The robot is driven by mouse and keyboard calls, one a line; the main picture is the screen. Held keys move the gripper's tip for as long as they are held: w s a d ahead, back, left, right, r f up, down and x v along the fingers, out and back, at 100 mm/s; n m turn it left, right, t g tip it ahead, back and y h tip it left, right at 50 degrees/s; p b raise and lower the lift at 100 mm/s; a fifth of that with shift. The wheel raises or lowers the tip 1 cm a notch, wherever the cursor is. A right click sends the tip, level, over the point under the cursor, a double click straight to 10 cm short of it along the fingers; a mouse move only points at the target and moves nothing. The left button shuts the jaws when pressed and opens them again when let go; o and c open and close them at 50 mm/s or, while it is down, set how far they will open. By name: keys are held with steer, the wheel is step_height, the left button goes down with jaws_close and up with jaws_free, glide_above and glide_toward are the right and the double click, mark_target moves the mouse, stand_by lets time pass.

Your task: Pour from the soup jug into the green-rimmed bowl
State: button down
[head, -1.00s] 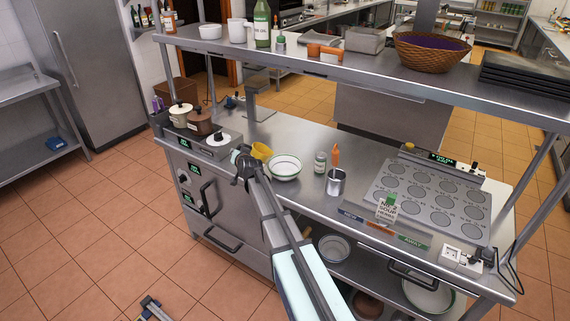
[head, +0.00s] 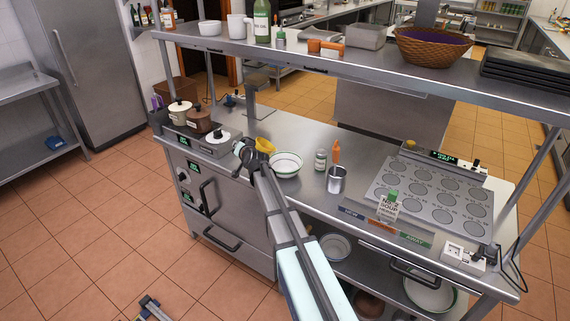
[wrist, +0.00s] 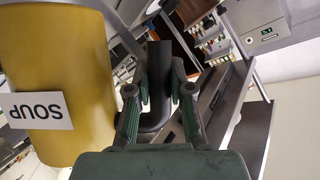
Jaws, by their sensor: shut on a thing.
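The soup jug is yellow with a white SOUP label and a dark handle; in the wrist view the jug (wrist: 62,70) fills the left side, its label upside down. My gripper (wrist: 160,88) is shut on the dark handle. In the head view the jug (head: 265,146) shows partly behind my gripper (head: 249,153), just left of and close to the green-rimmed bowl. The bowl (head: 286,165) is white and stands upright on the counter; its inside looks pale. The jug's exact tilt and contents cannot be told.
Right of the bowl stand a small jar (head: 321,160), a metal container (head: 336,180) and an orange bottle (head: 336,152). Lidded pots (head: 198,121) stand on the left unit. A steel shelf (head: 350,62) spans above the counter. A small SOUP sign (head: 388,207) stands further right.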

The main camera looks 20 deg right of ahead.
steer(key=shift+d+r+b, duration=0.3)
steer(key=shift+b, duration=0.45)
steer(key=shift+s+d+r+m+y+b, duration=0.1)
steer(key=shift+d+r+m+y+b, duration=0.05)
steer(key=shift+m+y+b, duration=0.2)
steer(key=shift+s+d+r+m+t+b, duration=0.1)
steer(key=shift+d+r+m+t+b, duration=0.25)
steer(key=shift+b, duration=0.4)
steer(key=shift+s+d+r+m+t+y+b, duration=0.1)
steer(key=shift+d+r+m+t+y+b, duration=0.3)
steer(key=shift+b, duration=0.6)
steer(key=shift+s+d+f+m+g+y+b, duration=0.15)
steer(key=shift+d+m+b, duration=0.4)
steer(key=shift+b, duration=0.45)
stand_by(2.5)
steer(key=shift+w+a+r+n+p, duration=0.15)
steer(key=shift+a+r+n+p, duration=0.3)
steer(key=shift+p, duration=0.75)
steer(key=p, duration=0.1)
steer(key=a+n+h+p, duration=0.1)
steer(key=shift+w+a+f+p, duration=0.15)
steer(key=shift+f+p, duration=0.2)
steer(key=shift+p, duration=0.05)
steer(key=shift+a+f+n+g+p, duration=0.2)
steer(key=shift+f+n+g+p, duration=0.1)
steer(key=shift+f+g+p, duration=0.1)
steer(key=shift+f, duration=0.2)
